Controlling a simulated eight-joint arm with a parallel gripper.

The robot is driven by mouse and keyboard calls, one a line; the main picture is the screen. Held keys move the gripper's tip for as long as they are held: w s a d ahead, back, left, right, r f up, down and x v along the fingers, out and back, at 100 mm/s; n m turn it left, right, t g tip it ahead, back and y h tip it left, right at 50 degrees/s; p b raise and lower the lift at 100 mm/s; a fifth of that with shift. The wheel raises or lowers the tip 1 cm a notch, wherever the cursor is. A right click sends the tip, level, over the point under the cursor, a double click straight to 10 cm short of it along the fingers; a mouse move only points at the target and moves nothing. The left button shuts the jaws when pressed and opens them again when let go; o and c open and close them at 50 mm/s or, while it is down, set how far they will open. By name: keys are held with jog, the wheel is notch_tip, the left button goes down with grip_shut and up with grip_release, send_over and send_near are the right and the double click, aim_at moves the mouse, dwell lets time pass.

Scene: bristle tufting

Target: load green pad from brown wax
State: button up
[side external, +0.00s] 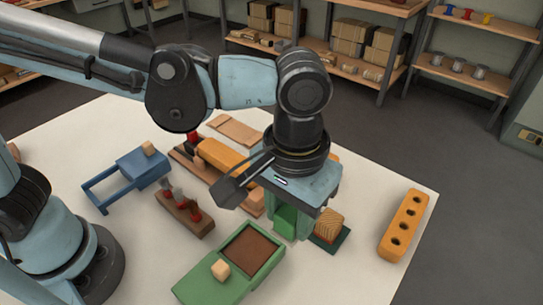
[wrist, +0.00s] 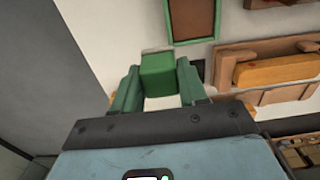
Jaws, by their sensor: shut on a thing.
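My gripper (side external: 288,226) points down over the table, to the right of the green tray. In the wrist view its two green fingers (wrist: 157,82) are closed on a green pad (wrist: 157,70), a small block between the fingertips. The pad also shows in the side view (side external: 285,219), partly hidden by the fingers. The brown wax (side external: 250,249) is a flat rectangle set in one end of the green tray (side external: 205,287). It also shows at the top of the wrist view (wrist: 193,17). The pad is apart from the wax in the wrist view.
A beige cube (side external: 220,268) sits on the tray. A tufted wooden block (side external: 328,224) on a dark green base stands just right of my gripper. An orange holed bar (side external: 404,226) lies further right. A brown rack (side external: 185,212), a blue fixture (side external: 143,168) and an orange block (side external: 225,156) lie left.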

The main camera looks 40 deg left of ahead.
jog(key=shift+s+a+f, duration=0.4)
jog(key=shift+a+f, duration=0.6)
jog(key=shift+f, duration=0.25)
jog(key=shift+s+a+f, duration=0.35)
jog(key=shift+a+f, duration=0.6)
jog(key=shift+f, duration=0.35)
jog(key=shift+s+a+f, duration=0.4)
jog(key=shift+a+f, duration=0.6)
jog(key=shift+f, duration=0.25)
jog(key=shift+f, duration=0.55)
notch_tip(320, 180, up, 7)
dwell(0.5)
jog(key=shift+w, duration=0.1)
dwell(0.3)
